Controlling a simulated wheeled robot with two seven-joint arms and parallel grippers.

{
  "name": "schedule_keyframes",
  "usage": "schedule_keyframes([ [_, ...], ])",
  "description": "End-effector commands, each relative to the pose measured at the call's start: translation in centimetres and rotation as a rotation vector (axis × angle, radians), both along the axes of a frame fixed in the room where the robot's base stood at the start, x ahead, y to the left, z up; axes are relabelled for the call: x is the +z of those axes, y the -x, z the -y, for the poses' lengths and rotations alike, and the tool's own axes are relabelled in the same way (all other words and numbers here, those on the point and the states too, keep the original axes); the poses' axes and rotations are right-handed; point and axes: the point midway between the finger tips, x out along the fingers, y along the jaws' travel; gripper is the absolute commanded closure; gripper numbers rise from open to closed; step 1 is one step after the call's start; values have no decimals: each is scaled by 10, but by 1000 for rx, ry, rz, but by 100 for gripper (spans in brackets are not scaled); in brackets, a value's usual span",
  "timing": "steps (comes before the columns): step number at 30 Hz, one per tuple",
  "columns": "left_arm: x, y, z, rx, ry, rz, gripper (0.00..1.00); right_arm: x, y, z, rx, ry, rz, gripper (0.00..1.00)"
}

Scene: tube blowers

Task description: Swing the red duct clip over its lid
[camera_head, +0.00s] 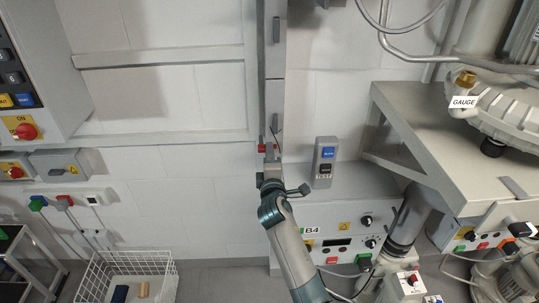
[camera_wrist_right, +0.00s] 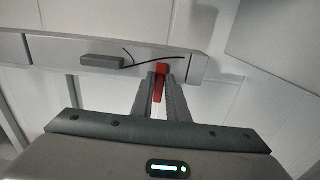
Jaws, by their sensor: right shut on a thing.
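The red duct clip (camera_head: 262,148) sits at the lower part of the upright grey duct (camera_head: 273,90) in the head view. It also shows as a red piece (camera_wrist_right: 159,82) between my fingers in the right wrist view. My right gripper (camera_head: 268,160) is at the duct and is shut on the red clip; its fingers hide part of it. In the right wrist view the fingertips (camera_wrist_right: 165,80) meet the duct face (camera_wrist_right: 50,48). I cannot make out how far the clip is swung or the lid's edge. My left gripper is not in view.
A thin dark cable (camera_wrist_right: 130,57) sticks out of the duct beside the clip. The B4 panel (camera_head: 345,215) and a grey bench (camera_head: 450,140) stand right. Open wall lies left, above a white wire basket (camera_head: 165,268).

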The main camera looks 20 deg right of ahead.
Motion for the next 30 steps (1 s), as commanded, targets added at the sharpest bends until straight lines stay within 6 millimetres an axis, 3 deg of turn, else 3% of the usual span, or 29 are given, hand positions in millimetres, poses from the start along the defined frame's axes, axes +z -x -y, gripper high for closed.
schedule_keyframes([
  [11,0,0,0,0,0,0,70,-2,0,0,-1,-8,-1,100],
  [12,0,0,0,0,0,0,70,-2,0,0,-1,-8,-1,77],
  [13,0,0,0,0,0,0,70,-2,0,0,-1,-8,-1,70],
  [23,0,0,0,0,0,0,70,-1,1,0,0,-5,0,70],
  [30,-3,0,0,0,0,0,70,-2,13,-3,0,-5,-1,70],
])
